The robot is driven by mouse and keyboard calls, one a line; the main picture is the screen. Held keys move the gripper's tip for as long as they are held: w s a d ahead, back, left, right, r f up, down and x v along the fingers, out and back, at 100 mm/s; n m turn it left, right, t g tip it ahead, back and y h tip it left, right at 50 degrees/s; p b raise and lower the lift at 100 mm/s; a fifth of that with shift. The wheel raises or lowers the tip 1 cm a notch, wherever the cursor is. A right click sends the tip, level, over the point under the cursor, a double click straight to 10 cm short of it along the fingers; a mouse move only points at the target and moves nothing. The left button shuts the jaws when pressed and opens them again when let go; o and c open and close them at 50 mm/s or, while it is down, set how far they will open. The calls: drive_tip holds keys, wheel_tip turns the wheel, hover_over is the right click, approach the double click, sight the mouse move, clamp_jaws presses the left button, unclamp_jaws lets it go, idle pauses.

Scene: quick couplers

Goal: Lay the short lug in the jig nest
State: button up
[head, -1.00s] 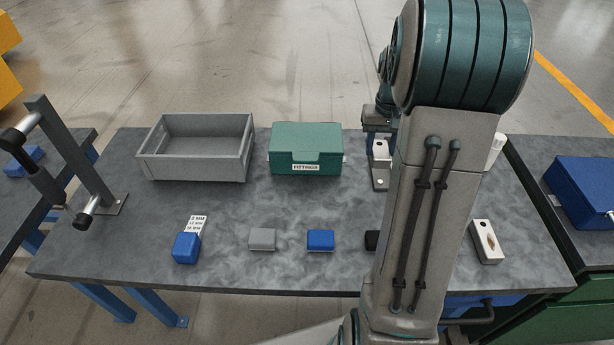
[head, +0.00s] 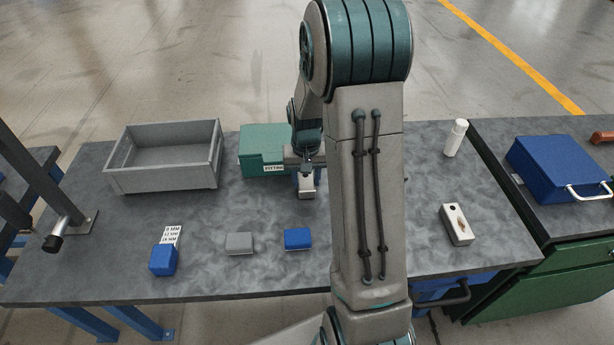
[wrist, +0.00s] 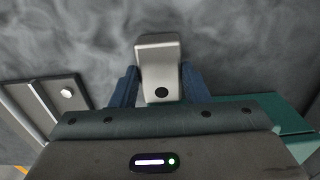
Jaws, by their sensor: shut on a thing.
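My gripper (wrist: 159,84) is shut on a pale metal lug (wrist: 158,52), with one blue finger on each side. The lug has a dark round hole near the palm, and its far end sticks out past the fingers. In the head view my gripper (head: 306,174) holds the lug (head: 306,190) over the table, just right of the green fittings box. A grey plate with a pale round pin (wrist: 62,95), possibly the jig, lies left of the gripper in the wrist view. My arm appears to hide it in the head view. I cannot make out its nest.
The green fittings box (head: 262,146) is close to my gripper. A grey open bin (head: 165,180) stands left. A pale block with a hole and brown oval mark (head: 456,226) and a white bottle (head: 455,138) are right.

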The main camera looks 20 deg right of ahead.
drive_tip(key=shift+f, duration=0.15)
drive_tip(key=o, duration=1.2)
